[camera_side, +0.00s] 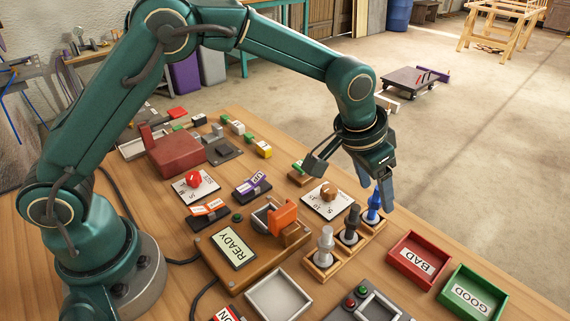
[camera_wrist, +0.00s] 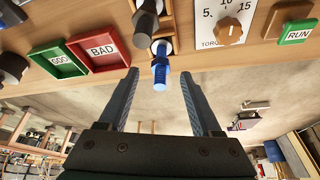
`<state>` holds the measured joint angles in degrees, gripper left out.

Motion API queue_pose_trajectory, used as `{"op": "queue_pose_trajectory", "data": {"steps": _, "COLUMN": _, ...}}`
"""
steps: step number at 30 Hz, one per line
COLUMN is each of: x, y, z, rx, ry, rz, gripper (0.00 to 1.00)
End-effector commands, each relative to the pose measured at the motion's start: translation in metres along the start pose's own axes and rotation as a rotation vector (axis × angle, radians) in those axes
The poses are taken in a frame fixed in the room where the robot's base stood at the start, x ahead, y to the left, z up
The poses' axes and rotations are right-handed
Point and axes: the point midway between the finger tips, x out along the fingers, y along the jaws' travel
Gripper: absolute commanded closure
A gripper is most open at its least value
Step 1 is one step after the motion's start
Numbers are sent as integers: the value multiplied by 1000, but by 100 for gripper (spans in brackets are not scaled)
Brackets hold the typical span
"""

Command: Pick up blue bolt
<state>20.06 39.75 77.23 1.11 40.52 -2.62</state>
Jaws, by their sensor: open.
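The blue bolt (camera_side: 374,207) stands upright in the far right compartment of a wooden holder (camera_side: 318,272). A black bolt (camera_side: 350,225) and a grey bolt (camera_side: 325,246) stand beside it in the same holder. My gripper (camera_side: 376,192) is open above and around the blue bolt's upper end in the side view, though I cannot tell if a finger touches it. In the wrist view the blue bolt (camera_wrist: 160,72) shows between the two open fingers (camera_wrist: 162,82), nearer their tips, with a gap on each side. The black bolt (camera_wrist: 146,20) is beyond it.
A red BAD tray (camera_side: 417,260) and a green GOOD tray (camera_side: 472,293) lie right of the holder. A torque dial panel (camera_side: 325,199) is close behind it. A wooden READY fixture (camera_side: 240,248) with an orange clamp stands left. An empty grey tray (camera_side: 279,296) is in front.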

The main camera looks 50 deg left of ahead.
Motion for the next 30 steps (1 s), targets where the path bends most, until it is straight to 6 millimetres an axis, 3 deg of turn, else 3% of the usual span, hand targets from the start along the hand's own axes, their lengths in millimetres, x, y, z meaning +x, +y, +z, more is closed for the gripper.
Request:
{"op": "queue_pose_trajectory", "data": {"steps": 6, "x": 23, "y": 0, "z": 0, "rx": -1, "ry": -2, "rz": 0, "gripper": 34}}
{"op": "queue_pose_trajectory", "data": {"steps": 16, "x": 27, "y": 0, "z": 0, "rx": -1, "ry": 1, "rz": 0, "gripper": 34}}
{"op": "queue_pose_trajectory", "data": {"steps": 17, "x": 27, "y": 0, "z": 0, "rx": -1, "ry": 1, "rz": 0, "gripper": 38}}
{"op": "queue_pose_trajectory", "data": {"steps": 21, "x": 27, "y": 0, "z": 0, "rx": -1, "ry": 1, "rz": 0, "gripper": 92}}
{"op": "queue_pose_trajectory", "data": {"steps": 22, "x": 27, "y": 0, "z": 0, "rx": -1, "ry": 1, "rz": 0, "gripper": 100}}
{"op": "queue_pose_trajectory", "data": {"steps": 30, "x": 27, "y": 0, "z": 0, "rx": -1, "ry": 2, "rz": 0, "gripper": 100}}
